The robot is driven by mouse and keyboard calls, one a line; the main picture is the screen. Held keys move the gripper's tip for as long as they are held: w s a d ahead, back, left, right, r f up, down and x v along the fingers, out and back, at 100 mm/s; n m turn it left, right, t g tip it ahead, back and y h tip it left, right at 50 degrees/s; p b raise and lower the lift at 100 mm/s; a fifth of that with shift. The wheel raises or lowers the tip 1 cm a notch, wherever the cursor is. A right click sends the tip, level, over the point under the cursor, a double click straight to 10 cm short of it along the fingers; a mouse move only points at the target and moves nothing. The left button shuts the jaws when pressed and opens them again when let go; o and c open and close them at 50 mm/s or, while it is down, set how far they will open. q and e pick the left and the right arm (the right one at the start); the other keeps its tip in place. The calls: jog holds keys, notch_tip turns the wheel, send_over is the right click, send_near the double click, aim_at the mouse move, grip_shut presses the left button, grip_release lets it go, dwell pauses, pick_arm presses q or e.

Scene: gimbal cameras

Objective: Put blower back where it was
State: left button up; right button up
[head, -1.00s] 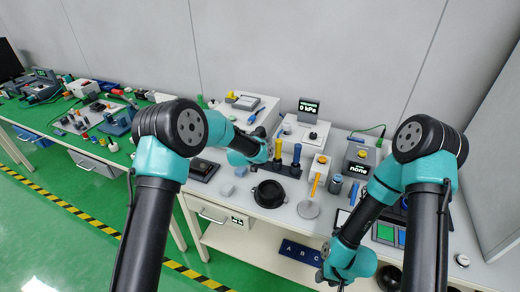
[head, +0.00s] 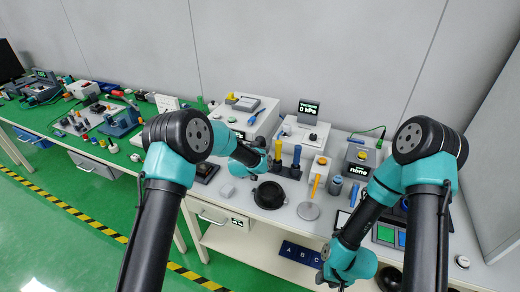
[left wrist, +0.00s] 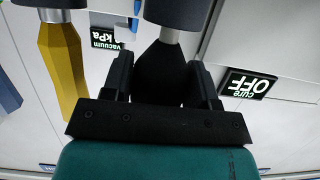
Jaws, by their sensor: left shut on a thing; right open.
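The blower (left wrist: 158,72) has a black, bulb-like body with a silver neck and sits between the fingers of my left gripper (left wrist: 165,88) in the left wrist view. My left gripper is shut on it. A dark socket (left wrist: 181,12) lies in line with the blower's silver neck; I cannot tell how deep the neck sits. My right gripper (head: 335,283) hangs low at the table's front, open and empty.
A yellow-handled tool (head: 278,149) and a blue-handled tool (head: 297,154) stand in the rack beside my left gripper. A black round dish (head: 269,194) is in front. The vacuum display (head: 308,107) is behind. A grey disc (head: 308,211) lies to the right.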

pick_arm(q)
jog(key=shift+f, duration=0.1)
jog(key=o, duration=0.8)
jog(key=shift+s+a+r, duration=0.2)
jog(key=shift+s+r, duration=0.15)
jog(key=shift+s, duration=0.15)
jog(key=v, duration=1.1)
jog(key=shift+d, duration=0.1)
